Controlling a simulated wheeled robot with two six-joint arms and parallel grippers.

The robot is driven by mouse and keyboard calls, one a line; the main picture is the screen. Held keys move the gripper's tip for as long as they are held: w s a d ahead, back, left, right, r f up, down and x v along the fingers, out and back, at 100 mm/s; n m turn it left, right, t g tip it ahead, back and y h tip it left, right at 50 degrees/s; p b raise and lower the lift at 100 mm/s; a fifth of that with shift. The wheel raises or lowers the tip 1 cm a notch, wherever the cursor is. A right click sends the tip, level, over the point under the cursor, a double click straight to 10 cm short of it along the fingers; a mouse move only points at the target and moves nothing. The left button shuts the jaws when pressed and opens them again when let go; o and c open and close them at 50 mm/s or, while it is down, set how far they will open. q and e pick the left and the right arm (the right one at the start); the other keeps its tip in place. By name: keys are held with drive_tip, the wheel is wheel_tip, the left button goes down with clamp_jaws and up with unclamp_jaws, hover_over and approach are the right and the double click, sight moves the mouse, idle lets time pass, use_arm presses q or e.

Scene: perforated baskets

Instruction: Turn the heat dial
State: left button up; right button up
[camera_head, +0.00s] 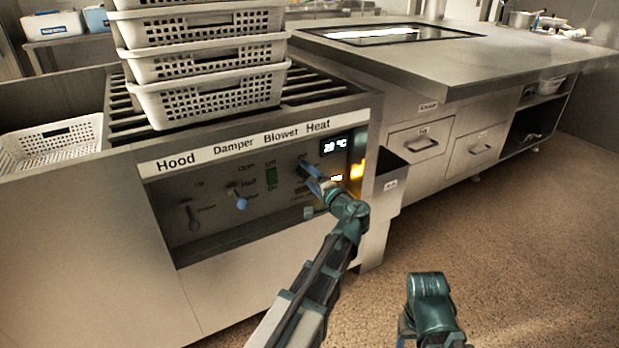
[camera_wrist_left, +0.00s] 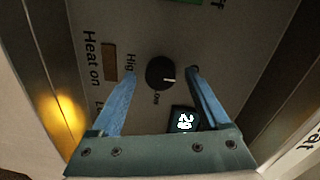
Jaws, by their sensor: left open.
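The heat dial (camera_wrist_left: 161,73) is a round black knob with a white pointer mark on the panel. In the left wrist view it sits between the two blue fingers of my left gripper (camera_wrist_left: 156,90), with gaps on both sides. In the head view my left gripper (camera_head: 312,178) is at the control panel (camera_head: 215,205) under the "Heat" label and hides most of the dial. A lit display (camera_head: 335,146) above it reads about 28 °C.
Stacked white perforated baskets (camera_head: 215,95) stand above. An orange light (camera_head: 357,170) glows right of the dial. A grey bin (camera_head: 393,176) hangs at the right.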

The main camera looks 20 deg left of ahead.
use_arm(q)
drive_tip(key=f+v, duration=0.1)
drive_tip(key=v, duration=1.2)
drive_tip(key=shift+s+d+r+p, duration=0.3)
drive_tip(key=shift+r+p, duration=0.1)
drive_tip(key=shift+r, duration=0.1)
drive_tip(key=s+a+f+n+g+h, duration=0.15)
drive_tip(key=s+f+g+h, duration=0.3)
drive_tip(key=f, duration=0.45)
drive_tip(key=s+f+n+g+h, duration=0.35)
drive_tip(key=s+f+h, duration=0.2)
drive_tip(key=f, duration=0.45)
drive_tip(key=s+d+r+m+g+h+p, duration=0.1)
drive_tip(key=s+d+r+m+p, duration=0.15)
drive_tip(key=s+d+p, duration=0.4)
drive_tip(key=s+d+r+m+g+h+p, duration=0.1)
drive_tip(key=s+d+r+m+g+p, duration=0.2)
drive_tip(key=d, duration=0.6)
wheel_tip(320, 180, up, 38)
drive_tip(key=n+t+p, duration=0.1)
drive_tip(key=p, duration=3.5)
drive_tip(key=shift+d+n+h, duration=0.2)
drive_tip(key=shift+n+h, duration=0.1)
drive_tip(key=shift+n, duration=0.05)
drive_tip(key=shift+s+r, duration=0.1)
